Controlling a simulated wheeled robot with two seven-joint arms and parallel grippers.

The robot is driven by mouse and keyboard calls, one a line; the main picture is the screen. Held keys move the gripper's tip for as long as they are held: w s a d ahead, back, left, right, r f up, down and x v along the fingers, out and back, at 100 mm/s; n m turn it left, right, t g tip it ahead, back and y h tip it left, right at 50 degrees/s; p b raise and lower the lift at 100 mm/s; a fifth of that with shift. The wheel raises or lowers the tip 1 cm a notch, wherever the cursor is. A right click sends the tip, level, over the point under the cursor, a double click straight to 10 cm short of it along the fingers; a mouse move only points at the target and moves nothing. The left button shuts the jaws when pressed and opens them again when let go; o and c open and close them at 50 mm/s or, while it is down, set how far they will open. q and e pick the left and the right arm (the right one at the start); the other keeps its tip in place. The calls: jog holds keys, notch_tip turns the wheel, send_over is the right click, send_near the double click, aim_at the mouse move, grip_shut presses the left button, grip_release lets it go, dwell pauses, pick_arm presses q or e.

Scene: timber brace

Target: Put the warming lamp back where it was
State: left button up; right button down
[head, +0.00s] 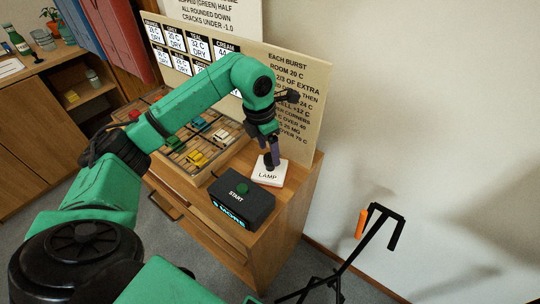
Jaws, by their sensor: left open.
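The white pad marked LAMP (268,177) lies on the right end of the wooden cabinet top. A slim purple upright piece (273,152) with a dark foot, which looks like the warming lamp, stands over the pad. Its foot appears to rest on the pad. My left gripper (269,138) comes down from above, open, right at the top of the purple piece. The wrist hides the upper part, and I cannot tell whether the fingers touch it. My right gripper is out of view.
A black box with a green START button (243,188) stands just in front of the pad. A slatted tray (207,172) with coloured blocks lies to the left. An upright sign board (300,75) stands close behind. A black stand (370,235) with an orange part is at right.

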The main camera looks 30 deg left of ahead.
pick_arm(q)
notch_tip(320, 180, up, 9)
jog(key=s, duration=0.1)
jog(key=shift+a, duration=0.35)
jog(key=shift+s, duration=0.1)
